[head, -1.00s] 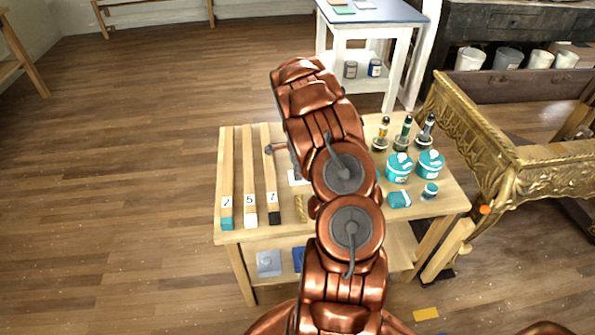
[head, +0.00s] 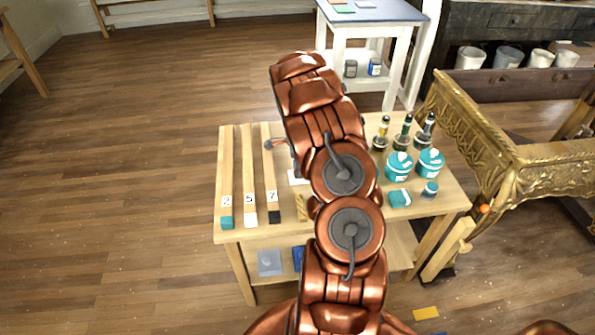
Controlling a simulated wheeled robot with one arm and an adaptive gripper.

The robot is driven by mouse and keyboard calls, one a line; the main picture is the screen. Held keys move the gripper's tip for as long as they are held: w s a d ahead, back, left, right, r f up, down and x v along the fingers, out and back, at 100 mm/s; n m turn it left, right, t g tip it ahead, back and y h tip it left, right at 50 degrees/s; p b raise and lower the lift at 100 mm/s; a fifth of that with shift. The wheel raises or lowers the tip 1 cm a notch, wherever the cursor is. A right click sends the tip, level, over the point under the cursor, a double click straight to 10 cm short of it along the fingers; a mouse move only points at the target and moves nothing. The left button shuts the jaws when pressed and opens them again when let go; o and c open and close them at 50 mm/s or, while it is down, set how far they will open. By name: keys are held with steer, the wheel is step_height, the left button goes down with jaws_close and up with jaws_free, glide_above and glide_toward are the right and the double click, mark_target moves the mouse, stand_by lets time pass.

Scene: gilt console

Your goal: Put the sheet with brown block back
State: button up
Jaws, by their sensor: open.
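My arm stands over the pale wooden bench (head: 285,235) and hides its middle. Of my gripper (head: 275,144), only what looks like one finger with a grey tip shows left of the arm, above the bench; it is open. The rest of it is hidden, and I see nothing held. I cannot make out a sheet with a brown block. A small tan patterned piece (head: 301,207) and part of a white piece (head: 297,177) show beside the arm. On the lower shelf lie a grey-blue sheet (head: 269,262) and a partly hidden blue item (head: 298,258).
Numbered wooden sticks (head: 249,180) lie on the bench's left. A gilt console (head: 500,150) is close on the right. A white table (head: 400,18) with small coloured sheets (head: 341,9) stands behind. The left floor is clear.

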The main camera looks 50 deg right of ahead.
step_height(320, 180, up, 10)
steer(key=f+b, duration=0.1)
steer(key=b, duration=0.1)
steer(key=s+a+r+n, duration=0.3)
steer(key=a+r+n, duration=0.2)
steer(key=a+r, duration=0.5)
steer(key=s+a+r+n+g, duration=0.1)
steer(key=s+a+r+n, duration=0.2)
steer(key=s+a+n, duration=0.6)
steer(key=s+a+r+n, duration=0.35)
steer(key=s+a, duration=0.35)
steer(key=a, duration=0.5)
steer(key=s+a+f+n, duration=0.2)
steer(key=s+a+n, duration=0.4)
steer(key=s, duration=0.5)
steer(key=shift+s+n+g, duration=0.2)
steer(key=shift+n+g, duration=0.2)
steer(key=shift+n, duration=0.55)
steer(key=shift+a+r, duration=0.1)
step_height(320, 180, up, 5)
steer(key=p, duration=0.5)
